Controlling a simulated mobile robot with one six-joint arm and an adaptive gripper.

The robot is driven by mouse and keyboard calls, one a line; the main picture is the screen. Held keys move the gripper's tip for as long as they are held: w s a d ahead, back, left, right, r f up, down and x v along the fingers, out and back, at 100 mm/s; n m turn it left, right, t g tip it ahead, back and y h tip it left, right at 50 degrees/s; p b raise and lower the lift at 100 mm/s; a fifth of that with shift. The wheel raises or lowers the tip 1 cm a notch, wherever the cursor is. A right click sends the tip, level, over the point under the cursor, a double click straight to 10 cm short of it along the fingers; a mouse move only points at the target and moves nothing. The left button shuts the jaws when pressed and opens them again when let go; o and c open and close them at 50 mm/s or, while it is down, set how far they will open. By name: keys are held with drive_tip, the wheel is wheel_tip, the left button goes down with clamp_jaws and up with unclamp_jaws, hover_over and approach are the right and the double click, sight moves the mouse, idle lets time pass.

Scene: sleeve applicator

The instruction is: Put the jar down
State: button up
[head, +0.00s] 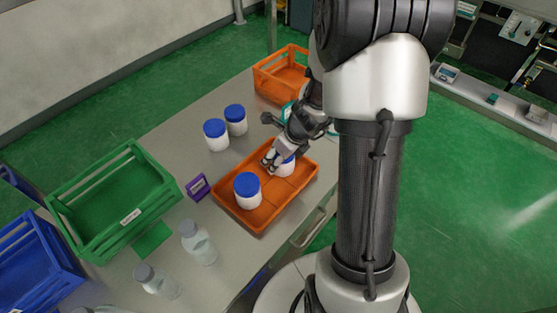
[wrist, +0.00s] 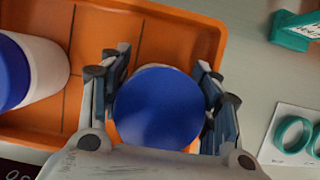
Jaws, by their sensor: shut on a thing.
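A white jar with a blue lid (wrist: 158,106) is between the fingers of my gripper (wrist: 162,84) in the wrist view. My gripper is shut on it. In the head view my gripper (head: 272,160) holds this jar (head: 285,168) over or in the orange tray (head: 262,217); I cannot tell if its base touches the tray floor. A second white jar with a blue lid (head: 247,191) stands in the tray's near-left part. It also shows at the left of the wrist view (wrist: 38,68).
Two more blue-lidded jars (head: 216,135) stand on the table behind the tray. A green crate (head: 110,205), a purple sign (head: 197,187) and clear bottles (head: 197,243) are to the left. An orange crate (head: 280,72) is at the back. Teal rings (wrist: 292,134) lie beside the tray.

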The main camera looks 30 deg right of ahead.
drive_tip(key=shift+r, duration=0.15)
drive_tip(key=shift+f, duration=0.25)
drive_tip(key=o, duration=1)
drive_tip(key=shift+c, duration=0.2)
